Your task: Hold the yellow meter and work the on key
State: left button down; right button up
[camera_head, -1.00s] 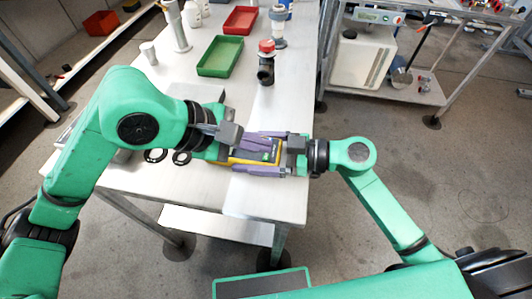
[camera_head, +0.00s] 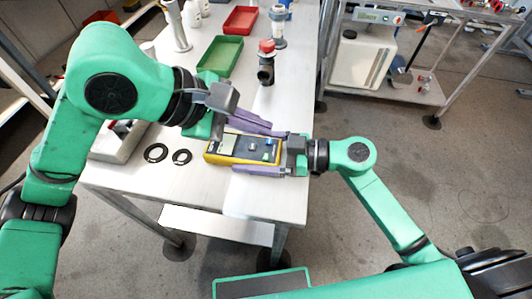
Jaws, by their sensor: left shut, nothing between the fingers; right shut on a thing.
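The yellow meter (camera_head: 210,154) lies near the front of the white table, with a dark face, a pale screen at its left and small keys, one of them green, towards its right. My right gripper (camera_head: 240,153) comes in from the right and is shut on the meter, one purple finger along each long side. My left gripper (camera_head: 269,128) is shut and empty, its purple fingers pointing right, just beyond the meter's far edge in the picture. I cannot tell its height above the meter. The upper right finger is partly hidden by it. I cannot make out which key is the on key.
Two black rings (camera_head: 156,153) lie left of the meter, beside a grey box (camera_head: 117,143). A green tray (camera_head: 219,57), a red tray (camera_head: 240,20) and a red-capped dark fitting (camera_head: 266,70) stand farther back. The table's front right corner is clear.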

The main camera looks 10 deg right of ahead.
jog(key=o, duration=1.3)
